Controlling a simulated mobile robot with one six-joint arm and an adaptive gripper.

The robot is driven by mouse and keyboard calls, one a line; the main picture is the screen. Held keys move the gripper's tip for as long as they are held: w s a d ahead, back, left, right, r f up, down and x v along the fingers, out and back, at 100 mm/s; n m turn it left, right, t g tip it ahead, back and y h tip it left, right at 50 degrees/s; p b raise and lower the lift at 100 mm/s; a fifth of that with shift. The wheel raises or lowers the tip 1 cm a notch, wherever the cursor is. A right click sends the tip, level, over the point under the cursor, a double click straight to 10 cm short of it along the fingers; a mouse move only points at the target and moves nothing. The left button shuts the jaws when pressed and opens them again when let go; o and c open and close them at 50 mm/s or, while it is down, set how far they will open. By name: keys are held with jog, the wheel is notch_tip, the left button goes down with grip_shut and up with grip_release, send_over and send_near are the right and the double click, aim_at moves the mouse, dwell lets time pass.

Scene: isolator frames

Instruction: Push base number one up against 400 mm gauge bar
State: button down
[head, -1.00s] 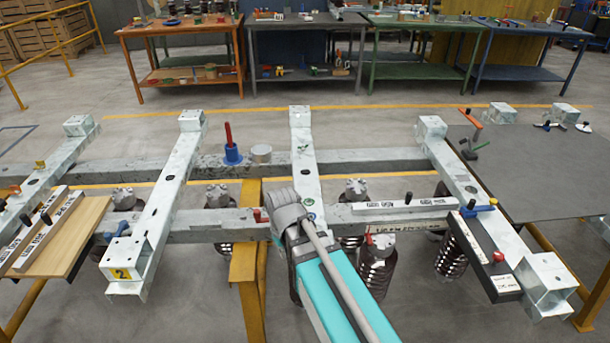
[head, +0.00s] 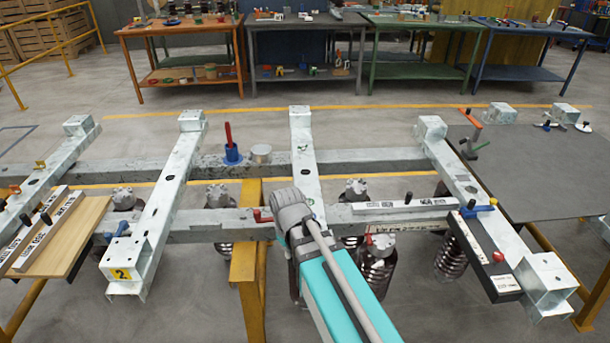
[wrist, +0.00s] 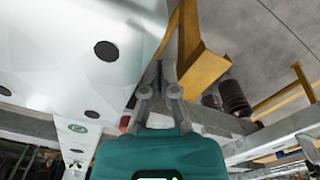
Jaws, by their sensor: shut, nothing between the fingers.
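The middle galvanised cross-beam (head: 304,150) lies across the long rails. Its near end is hidden behind my arm, so I cannot read a number on it. A white gauge bar (head: 405,206) lies along the near rail to its right; its marking is too small to read. A gap between bar and beam cannot be judged. My gripper (wrist: 160,68) shows in the wrist view, shut and empty, beside a large pale metal face with dark holes (wrist: 60,50). I cannot tell if it touches. In the head view my arm hides the fingers.
Another cross-beam (head: 165,200) to the left carries a yellow "2" plate. A right cross-beam (head: 470,185) has a dark bar with a red knob. White bars lie on a wooden board (head: 88,228) at left. Dark ribbed insulators (head: 375,270) hang below the near rail.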

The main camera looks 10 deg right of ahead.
jog(key=shift+d, duration=0.5)
jog(key=shift+s+d, duration=0.15)
jog(key=shift+d, duration=0.35)
jog(key=d, duration=1)
jog(key=shift+s+d, duration=0.4)
dwell(4.4)
jog(key=shift+a, duration=0.25)
jog(key=shift+w+a, duration=0.1)
jog(key=shift+a, duration=0.7)
